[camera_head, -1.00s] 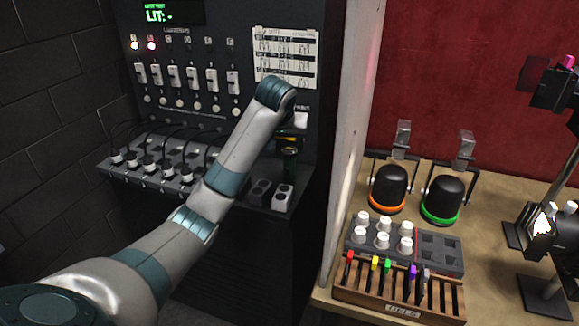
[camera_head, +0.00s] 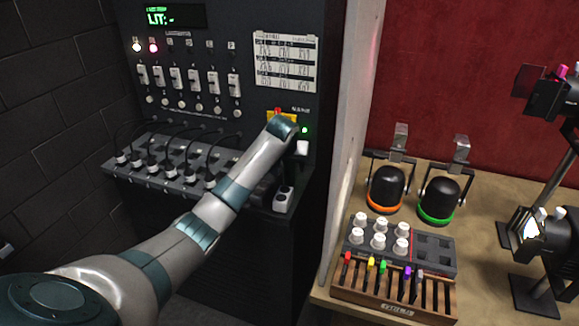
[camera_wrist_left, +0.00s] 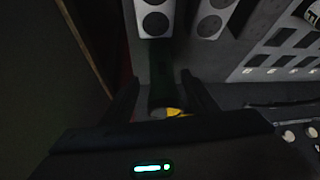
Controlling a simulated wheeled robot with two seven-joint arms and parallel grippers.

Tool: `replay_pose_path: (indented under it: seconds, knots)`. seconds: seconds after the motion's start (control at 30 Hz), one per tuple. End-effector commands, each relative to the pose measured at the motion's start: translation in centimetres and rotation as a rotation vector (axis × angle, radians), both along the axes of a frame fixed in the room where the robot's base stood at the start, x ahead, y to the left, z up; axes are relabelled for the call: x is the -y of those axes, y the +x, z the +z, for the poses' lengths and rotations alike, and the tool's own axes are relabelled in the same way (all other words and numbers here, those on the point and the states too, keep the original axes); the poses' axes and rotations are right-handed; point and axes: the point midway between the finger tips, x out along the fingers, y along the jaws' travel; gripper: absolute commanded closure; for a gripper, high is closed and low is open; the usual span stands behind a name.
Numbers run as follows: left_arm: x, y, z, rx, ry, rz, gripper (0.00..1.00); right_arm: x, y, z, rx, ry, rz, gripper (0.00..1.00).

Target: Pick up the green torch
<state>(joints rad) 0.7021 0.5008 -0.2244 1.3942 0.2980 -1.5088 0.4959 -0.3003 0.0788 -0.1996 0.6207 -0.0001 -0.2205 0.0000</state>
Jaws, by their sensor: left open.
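A dark green upright shape (camera_wrist_left: 161,62), which appears to be the green torch, stands between the fingers of my left gripper (camera_wrist_left: 160,95) in the left wrist view. The fingers are open on either side of it, and the dimness hides whether they touch it. A small yellow patch (camera_wrist_left: 172,112) shows at the near end between the fingers; I cannot tell what it belongs to. In the head view my left wrist (camera_head: 283,127) covers the torch and most of the gripper in front of the console. My right gripper is not in view.
A white block with two dark round holes (camera_head: 284,200) stands on the console ledge close by; two such blocks show in the wrist view. Plugs with black cables (camera_head: 152,168) line the ledge to the left. A partition (camera_head: 347,130) separates the console from the wooden table (camera_head: 490,268).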

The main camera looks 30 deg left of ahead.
Motion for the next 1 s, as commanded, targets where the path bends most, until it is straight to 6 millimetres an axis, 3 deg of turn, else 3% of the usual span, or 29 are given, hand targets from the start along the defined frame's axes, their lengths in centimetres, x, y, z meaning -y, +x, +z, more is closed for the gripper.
replay_pose_path:
  seconds: [0.37, 0.63, 1.0]
  knots:
    - [-0.1, 0.1, -0.3, -0.001, 0.000, 0.000, 0.46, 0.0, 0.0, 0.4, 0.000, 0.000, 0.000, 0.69]
    - [-0.7, 0.6, -2.8, -0.004, 0.000, 0.001, 0.46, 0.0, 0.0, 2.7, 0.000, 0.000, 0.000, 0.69]
    - [-1.2, 1.8, -4.8, 0.001, 0.000, 0.000, 0.46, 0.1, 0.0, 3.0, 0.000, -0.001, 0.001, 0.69]
